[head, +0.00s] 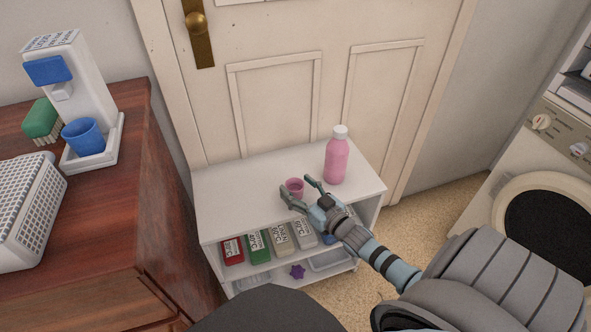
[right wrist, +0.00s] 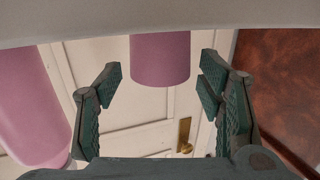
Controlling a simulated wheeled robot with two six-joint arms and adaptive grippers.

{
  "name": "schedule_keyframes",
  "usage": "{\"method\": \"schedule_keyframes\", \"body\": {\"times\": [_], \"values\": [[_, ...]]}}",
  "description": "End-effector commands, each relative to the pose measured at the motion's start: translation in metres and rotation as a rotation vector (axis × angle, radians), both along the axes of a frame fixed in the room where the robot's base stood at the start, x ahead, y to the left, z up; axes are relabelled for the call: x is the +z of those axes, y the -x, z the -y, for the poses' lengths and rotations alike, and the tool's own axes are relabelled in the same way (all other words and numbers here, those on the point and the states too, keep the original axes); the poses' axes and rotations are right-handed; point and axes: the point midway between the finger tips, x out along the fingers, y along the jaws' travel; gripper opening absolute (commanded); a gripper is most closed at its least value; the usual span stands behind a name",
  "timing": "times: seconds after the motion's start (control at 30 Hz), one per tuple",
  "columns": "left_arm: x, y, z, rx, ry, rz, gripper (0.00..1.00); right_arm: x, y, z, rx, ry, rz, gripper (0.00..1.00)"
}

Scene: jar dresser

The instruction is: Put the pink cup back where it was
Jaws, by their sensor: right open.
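The small pink cup (head: 295,184) stands upright on the white shelf top (head: 235,190), left of the pink bottle. My right gripper (head: 299,191) is open, with its fingers spread around the cup's near side. In the right wrist view, which looks upside down, the cup (right wrist: 160,58) is between the two fingers (right wrist: 161,80), with a gap on each side and no contact seen. My left gripper is not in view.
A pink bottle (head: 336,160) with a white cap stands close to the right gripper; it also shows in the right wrist view (right wrist: 30,105). The left of the shelf top is clear. A dispenser with a blue cup (head: 83,136) stands on the wooden dresser (head: 110,200).

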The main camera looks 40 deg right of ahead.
Motion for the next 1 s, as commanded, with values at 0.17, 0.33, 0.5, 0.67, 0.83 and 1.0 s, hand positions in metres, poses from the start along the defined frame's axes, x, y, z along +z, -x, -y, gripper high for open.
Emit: {"method": "schedule_keyframes", "body": {"times": [0.17, 0.33, 0.5, 0.67, 0.83, 1.0], "values": [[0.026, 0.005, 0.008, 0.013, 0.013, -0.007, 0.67, 0.008, 0.047, 0.000, -0.001, 0.000, -0.005, 0.62], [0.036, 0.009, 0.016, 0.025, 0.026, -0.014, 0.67, 0.008, 0.088, 0.000, -0.001, 0.000, -0.002, 0.62], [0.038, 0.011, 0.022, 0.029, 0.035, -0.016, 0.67, 0.007, 0.104, 0.001, -0.001, 0.000, 0.002, 0.62], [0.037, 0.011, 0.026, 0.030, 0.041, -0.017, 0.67, 0.005, 0.104, 0.001, -0.003, 0.001, -0.002, 0.62], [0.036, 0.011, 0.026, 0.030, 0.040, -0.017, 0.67, -0.079, 0.133, 0.004, -0.067, 0.033, -0.254, 0.62], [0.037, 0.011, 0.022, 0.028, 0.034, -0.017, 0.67, -0.240, 0.255, -0.027, -0.115, 0.080, -0.852, 0.62]]}}
